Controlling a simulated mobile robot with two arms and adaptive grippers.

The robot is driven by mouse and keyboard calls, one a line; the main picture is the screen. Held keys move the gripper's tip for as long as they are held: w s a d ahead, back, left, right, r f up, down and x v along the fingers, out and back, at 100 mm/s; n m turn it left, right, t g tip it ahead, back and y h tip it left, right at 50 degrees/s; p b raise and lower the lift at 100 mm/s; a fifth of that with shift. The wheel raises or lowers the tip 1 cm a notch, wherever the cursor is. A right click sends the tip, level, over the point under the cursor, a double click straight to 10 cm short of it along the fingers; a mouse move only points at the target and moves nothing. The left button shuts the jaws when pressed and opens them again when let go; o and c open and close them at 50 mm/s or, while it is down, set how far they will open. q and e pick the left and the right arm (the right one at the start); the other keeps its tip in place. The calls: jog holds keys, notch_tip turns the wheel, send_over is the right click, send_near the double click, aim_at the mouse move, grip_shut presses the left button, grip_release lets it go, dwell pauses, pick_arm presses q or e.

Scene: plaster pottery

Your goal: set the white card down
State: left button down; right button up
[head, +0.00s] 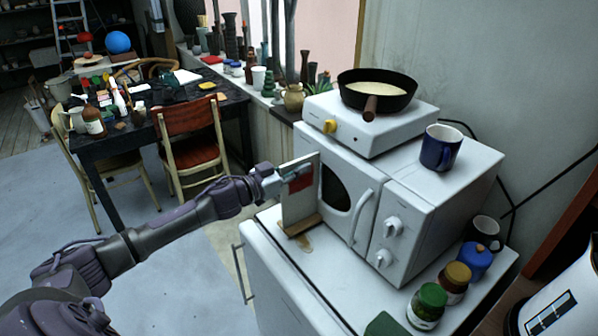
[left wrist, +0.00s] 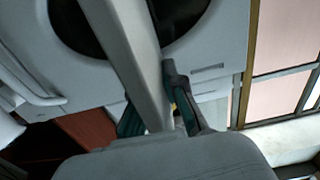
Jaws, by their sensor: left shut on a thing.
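The white card (head: 298,208) is a thin upright panel in front of the microwave, with a reddish patch showing near its upper part. My left gripper (head: 279,182) is shut on its left edge. In the left wrist view the card (left wrist: 128,55) runs edge-on between the two fingers of my left gripper (left wrist: 158,115). The card's lower edge is at a small wooden strip (head: 303,225) above the white cabinet top (head: 330,272). I cannot tell whether it touches. My right gripper is not in view.
The white microwave (head: 407,225) stands close to the card's right, with a hotplate (head: 358,125), black pan (head: 377,88) and blue mug (head: 441,147) on top. Jars (head: 428,303) stand at the cabinet's right. The cabinet top's front middle is clear.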

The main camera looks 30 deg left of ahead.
pick_arm(q)
jog(key=shift+f, duration=0.85)
jog(key=shift+f, duration=0.15)
jog(key=c, duration=1.2)
grip_release()
jog(key=shift+c, duration=0.2)
